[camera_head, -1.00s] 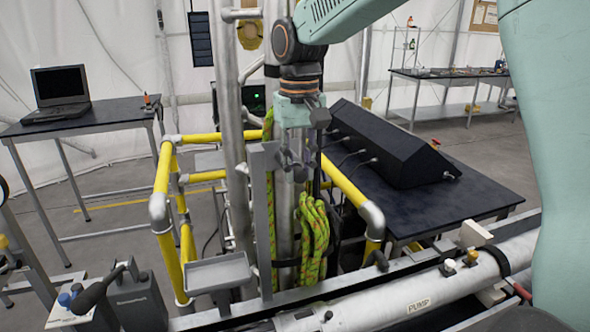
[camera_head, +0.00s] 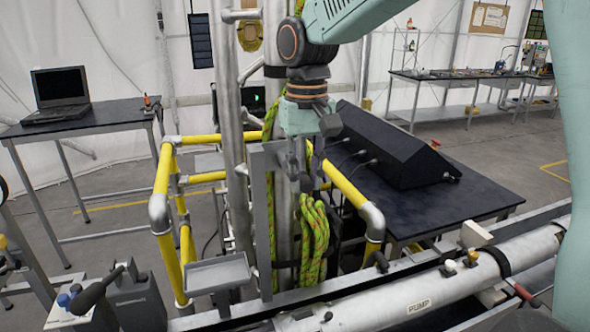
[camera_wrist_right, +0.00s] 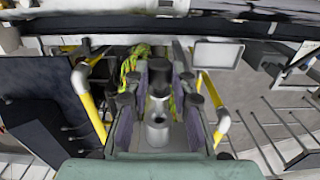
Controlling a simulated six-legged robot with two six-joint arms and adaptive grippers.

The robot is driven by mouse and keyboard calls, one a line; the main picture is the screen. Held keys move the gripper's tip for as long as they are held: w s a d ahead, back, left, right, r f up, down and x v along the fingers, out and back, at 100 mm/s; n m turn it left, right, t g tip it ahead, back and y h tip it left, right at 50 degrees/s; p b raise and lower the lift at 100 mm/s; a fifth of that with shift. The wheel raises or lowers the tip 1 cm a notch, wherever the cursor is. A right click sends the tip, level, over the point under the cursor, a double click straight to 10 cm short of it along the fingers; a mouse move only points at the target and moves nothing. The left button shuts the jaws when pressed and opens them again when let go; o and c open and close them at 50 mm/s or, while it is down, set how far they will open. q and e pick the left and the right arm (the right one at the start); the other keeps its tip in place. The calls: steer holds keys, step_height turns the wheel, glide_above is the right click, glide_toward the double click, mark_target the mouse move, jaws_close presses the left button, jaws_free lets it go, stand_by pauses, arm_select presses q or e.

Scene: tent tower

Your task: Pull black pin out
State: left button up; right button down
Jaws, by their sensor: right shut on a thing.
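My right gripper (camera_head: 298,172) comes down from above in front of the upright metal pole (camera_head: 284,225), beside a grey bracket (camera_head: 262,200). In the right wrist view its two purple-grey fingers (camera_wrist_right: 158,85) stand either side of a dark piece (camera_wrist_right: 158,72), which appears to be the black pin, and the gripper is shut on it. A silver metal cylinder (camera_wrist_right: 157,108) shows just below that piece. In the head view the pin is hidden by the gripper, so I cannot tell how far it sits in its hole. My left gripper is not in view.
Green rope (camera_head: 314,235) hangs beside the pole. Yellow railings (camera_head: 163,180) surround it on the left and right. A small grey tray (camera_head: 217,275) stands at front left. A black console (camera_head: 390,150) sits on the right table.

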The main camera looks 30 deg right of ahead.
steer(key=shift+s+a, duration=0.2)
steer(key=shift+s, duration=0.6)
